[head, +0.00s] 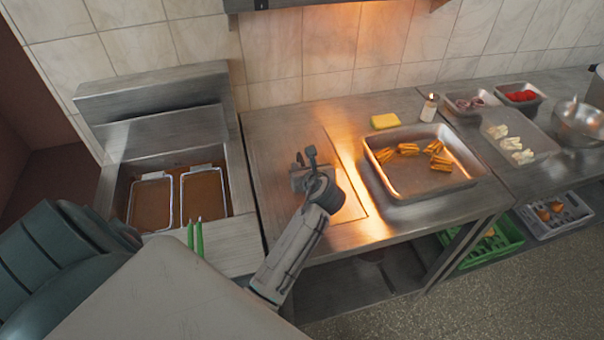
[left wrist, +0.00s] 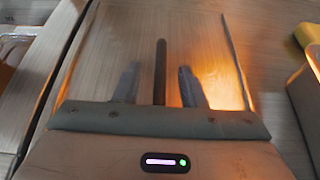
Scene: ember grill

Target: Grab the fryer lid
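The fryer lid (head: 285,142) looks like a flat steel panel lying on the counter to the right of the fryer; its outline also shows in the left wrist view (left wrist: 205,35). Its dark bar handle (left wrist: 160,65) stands out in the left wrist view. My left gripper (head: 306,160) is low over the lid. In the left wrist view its two fingers (left wrist: 159,86) are apart, one on each side of the handle, with gaps between. In the head view the gripper hides much of the handle area. My right gripper is not in view.
The open fryer (head: 225,185) holds two wire baskets (head: 152,176) in brown oil, with green handles in front. To the right are a steel tray (head: 405,186) with fried pieces, a yellow sponge (head: 385,121) and a small shaker (head: 429,107). A tiled wall stands behind.

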